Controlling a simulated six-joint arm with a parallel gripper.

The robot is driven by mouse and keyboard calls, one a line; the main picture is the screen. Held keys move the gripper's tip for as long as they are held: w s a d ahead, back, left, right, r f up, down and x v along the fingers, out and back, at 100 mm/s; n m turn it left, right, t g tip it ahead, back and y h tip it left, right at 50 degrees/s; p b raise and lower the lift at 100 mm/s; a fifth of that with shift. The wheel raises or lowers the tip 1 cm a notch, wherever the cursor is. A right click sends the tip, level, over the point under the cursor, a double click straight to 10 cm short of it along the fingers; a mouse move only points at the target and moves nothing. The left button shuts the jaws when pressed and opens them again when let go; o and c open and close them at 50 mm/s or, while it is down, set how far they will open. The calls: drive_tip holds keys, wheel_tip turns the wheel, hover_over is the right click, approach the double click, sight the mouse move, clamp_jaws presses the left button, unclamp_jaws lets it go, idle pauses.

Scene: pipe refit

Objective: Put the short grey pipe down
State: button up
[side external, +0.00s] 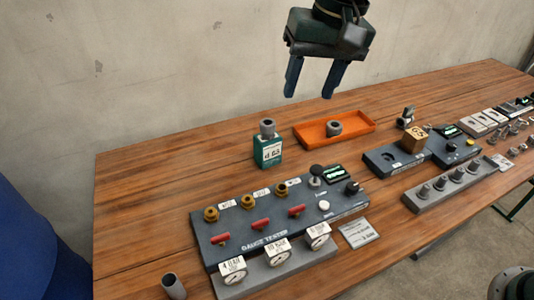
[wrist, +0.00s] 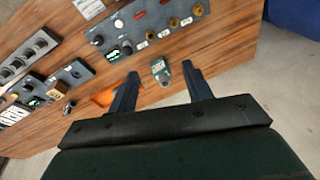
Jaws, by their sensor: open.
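My gripper (side external: 310,92) is open and empty, high above the back of the table. It also shows in the wrist view (wrist: 160,76) with nothing between its fingers. A short grey pipe piece (side external: 334,128) sits in the orange tray (side external: 360,124), apart from the gripper. Another grey pipe piece (side external: 267,128) stands on top of a green labelled block (side external: 268,153). A third grey pipe (side external: 175,286) stands upright at the table's front left. I cannot tell which one the task names. In the wrist view the tray (wrist: 103,97) is partly hidden behind a finger.
The gauge tester (side external: 280,220), with brass fittings, red handles and gauges, fills the middle front. A dark fixture (side external: 385,160) with a wooden block (side external: 413,139) and a grey rack of pegs (side external: 450,188) stand at right. The table's back left is clear.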

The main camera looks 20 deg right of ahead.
drive_tip(key=s+d+r+n+t, duration=0.1)
drive_tip(key=s+d+r, duration=0.1)
drive_tip(key=s+d, duration=0.45)
drive_tip(key=s+d+r+t, duration=0.1)
drive_tip(key=s+d, duration=0.3)
drive_tip(key=d, duration=0.5)
drive_tip(key=s+d+f+n+t+h, duration=0.1)
drive_tip(key=s+d+f, duration=0.5)
drive_tip(key=s+d, duration=0.3)
drive_tip(key=s, duration=0.4)
drive_tip(key=shift+s+f, duration=0.15)
